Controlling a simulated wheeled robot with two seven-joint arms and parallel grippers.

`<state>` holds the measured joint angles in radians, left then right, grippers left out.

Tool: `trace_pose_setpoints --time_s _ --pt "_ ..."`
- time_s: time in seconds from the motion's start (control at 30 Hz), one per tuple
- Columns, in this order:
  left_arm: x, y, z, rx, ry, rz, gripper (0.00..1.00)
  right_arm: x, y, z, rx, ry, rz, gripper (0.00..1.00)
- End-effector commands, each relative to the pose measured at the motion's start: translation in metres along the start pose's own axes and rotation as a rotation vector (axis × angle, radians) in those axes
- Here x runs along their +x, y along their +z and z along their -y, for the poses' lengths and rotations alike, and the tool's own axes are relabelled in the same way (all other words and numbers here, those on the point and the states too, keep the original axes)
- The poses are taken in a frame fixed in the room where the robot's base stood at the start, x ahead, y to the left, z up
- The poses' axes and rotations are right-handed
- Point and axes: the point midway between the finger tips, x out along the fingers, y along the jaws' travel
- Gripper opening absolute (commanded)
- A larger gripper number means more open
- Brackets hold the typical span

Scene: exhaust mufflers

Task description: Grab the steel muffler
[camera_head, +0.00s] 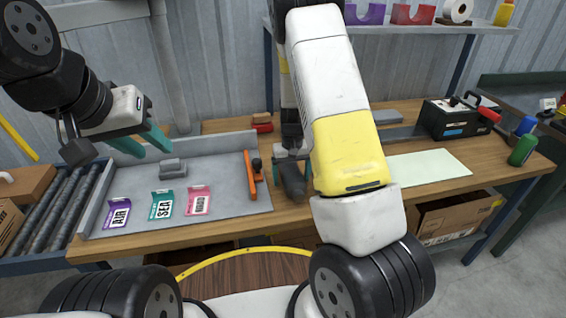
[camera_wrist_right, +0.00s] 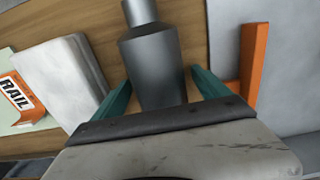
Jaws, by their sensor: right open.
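The steel muffler (camera_wrist_right: 152,62) is a dark grey metal cylinder with a narrower neck, lying on the wooden bench. In the head view it shows partly (camera_head: 292,182) beside my right arm. My right gripper (camera_wrist_right: 160,84) is open, its teal fingers on either side of the muffler's body. Whether they touch it I cannot tell; the right finger looks slightly apart. In the head view my arm hides most of this gripper. My left gripper (camera_head: 152,150) is open and empty above the grey tray (camera_head: 240,212).
Orange bar (camera_wrist_right: 253,68) stands close beside the right finger. A pale block (camera_wrist_right: 62,78) and a RAIL card (camera_wrist_right: 20,95) lie on the other side. AIR (camera_head: 117,214), SEA (camera_head: 161,205) and ROAD (camera_head: 198,201) cards lie in the tray.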

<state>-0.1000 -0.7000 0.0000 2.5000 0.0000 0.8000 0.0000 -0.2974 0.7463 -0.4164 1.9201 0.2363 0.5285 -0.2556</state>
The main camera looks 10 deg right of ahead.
Motion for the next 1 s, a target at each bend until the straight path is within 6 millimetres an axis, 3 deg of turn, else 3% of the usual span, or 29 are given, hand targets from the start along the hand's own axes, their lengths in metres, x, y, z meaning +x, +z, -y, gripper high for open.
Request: trace_pose_setpoints --time_s 0.9,1.0 --pt "0.0000 0.0000 0.0000 0.000 0.000 0.000 0.36 0.0045 0.0003 -0.0004 0.001 0.000 0.001 0.86" --pt "0.0000 0.0000 0.0000 0.000 0.000 0.000 0.36 0.0044 0.0002 -0.0003 0.001 0.000 0.001 0.68"
